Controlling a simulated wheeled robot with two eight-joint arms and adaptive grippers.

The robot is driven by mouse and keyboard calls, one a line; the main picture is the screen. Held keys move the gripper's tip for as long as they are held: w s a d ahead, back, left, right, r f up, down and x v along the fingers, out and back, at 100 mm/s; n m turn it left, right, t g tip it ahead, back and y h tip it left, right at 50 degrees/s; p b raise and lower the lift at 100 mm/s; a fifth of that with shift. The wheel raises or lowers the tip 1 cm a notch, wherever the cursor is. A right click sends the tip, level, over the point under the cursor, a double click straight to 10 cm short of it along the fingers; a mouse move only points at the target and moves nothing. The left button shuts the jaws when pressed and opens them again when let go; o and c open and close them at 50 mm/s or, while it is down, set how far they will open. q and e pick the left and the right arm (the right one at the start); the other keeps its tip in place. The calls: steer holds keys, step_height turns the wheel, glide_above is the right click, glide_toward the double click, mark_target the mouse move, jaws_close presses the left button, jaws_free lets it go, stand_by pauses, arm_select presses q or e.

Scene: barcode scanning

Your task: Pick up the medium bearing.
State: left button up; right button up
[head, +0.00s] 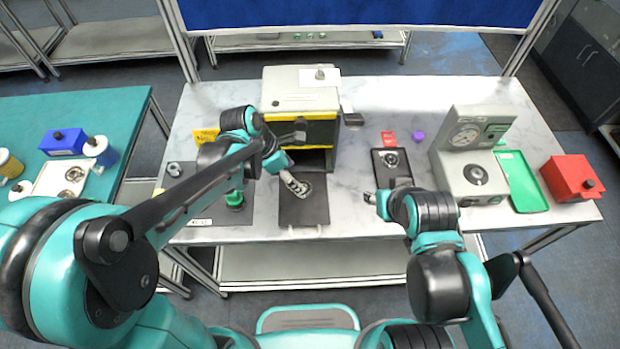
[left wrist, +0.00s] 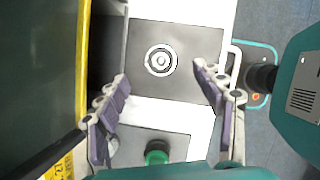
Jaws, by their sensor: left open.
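A round metal bearing (left wrist: 161,60) lies flat on a dark plate (left wrist: 197,40) in the left wrist view. In the head view the same plate (head: 303,212) lies in front of the yellow and black machine, and the bearing (head: 306,187) is partly covered by my gripper. My left gripper (head: 292,184) is above it; in the left wrist view its purple-padded fingers (left wrist: 161,76) are spread, with nothing between them. The frames do not settle the bearing's size class. My right gripper (head: 371,197) is small and beside the right-hand dark tray; its jaws are unclear.
The yellow and black machine (head: 300,92) stands close behind the plate. A green-topped part (head: 234,198) stands on a mat left of it. Another ring-shaped part (head: 390,158) lies on a dark tray (head: 393,177). A gauge device (head: 470,165) and a green tray (head: 521,182) are at the right.

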arm_select(q)
steer(key=x, duration=0.2)
steer(key=b+x, duration=0.1)
steer(key=x, duration=0.1)
steer(key=b+x, duration=0.1)
steer(key=x, duration=0.2)
steer(key=shift+s+a+f, duration=0.1)
steer(key=shift+a+f, duration=0.15)
steer(key=shift+a, duration=0.1)
steer(key=c, duration=1.4)
